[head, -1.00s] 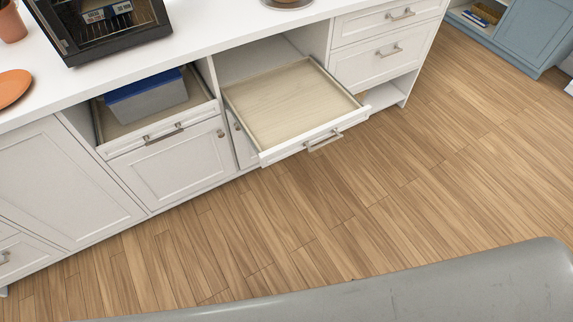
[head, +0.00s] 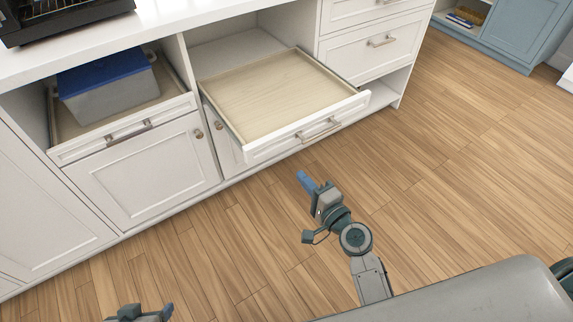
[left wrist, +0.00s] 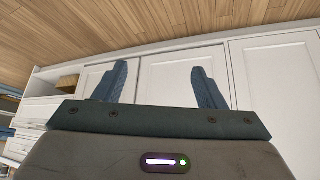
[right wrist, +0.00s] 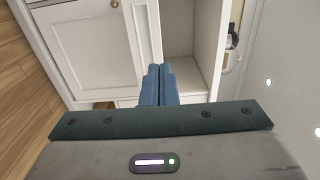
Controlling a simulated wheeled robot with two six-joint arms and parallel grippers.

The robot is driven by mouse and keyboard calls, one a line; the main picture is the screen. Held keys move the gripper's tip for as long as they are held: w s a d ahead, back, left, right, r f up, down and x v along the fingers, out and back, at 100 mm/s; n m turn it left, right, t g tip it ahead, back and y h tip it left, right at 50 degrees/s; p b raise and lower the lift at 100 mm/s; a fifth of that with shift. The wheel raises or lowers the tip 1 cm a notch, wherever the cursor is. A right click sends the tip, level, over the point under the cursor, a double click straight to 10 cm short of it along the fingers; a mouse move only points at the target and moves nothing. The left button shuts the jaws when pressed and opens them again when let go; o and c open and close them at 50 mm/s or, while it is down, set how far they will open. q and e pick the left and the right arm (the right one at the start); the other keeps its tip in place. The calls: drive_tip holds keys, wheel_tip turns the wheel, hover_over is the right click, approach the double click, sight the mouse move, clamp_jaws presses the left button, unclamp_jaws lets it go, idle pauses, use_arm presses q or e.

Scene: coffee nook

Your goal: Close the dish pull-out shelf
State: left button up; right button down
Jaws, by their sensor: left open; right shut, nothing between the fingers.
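An empty pull-out shelf (head: 275,98) with a pale wood base and white rim sticks out of the middle cabinet bay in the head view. Its white front bears a metal bar handle (head: 318,129). My right gripper (head: 303,180) is below and in front of that handle, apart from it. Its blue fingers are shut together and empty in the right wrist view (right wrist: 159,82). My left gripper (head: 141,313) is low at the bottom edge of the head view, mostly cut off. Its fingers are spread and empty in the left wrist view (left wrist: 163,85), in front of white cabinet fronts.
Left of the shelf, another pull-out (head: 122,136) holds a grey bin (head: 112,95) with a blue lid. A closed drawer (head: 370,48) is at right, above an open cubby. A black appliance (head: 60,16) stands on the white counter (head: 160,22). The wooden floor in front is clear.

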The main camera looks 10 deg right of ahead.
sight(270, 141)
drive_tip(key=p+x, duration=0.1)
drive_tip(key=x, duration=1.2)
drive_tip(key=shift+w+a+f, duration=0.1)
drive_tip(key=shift+w, duration=0.2)
use_arm(q)
drive_tip(key=shift+s+a+r+g+y, duration=0.3)
drive_tip(key=shift+s+a+r+g, duration=0.15)
drive_tip(key=shift+a+r+g, duration=0.2)
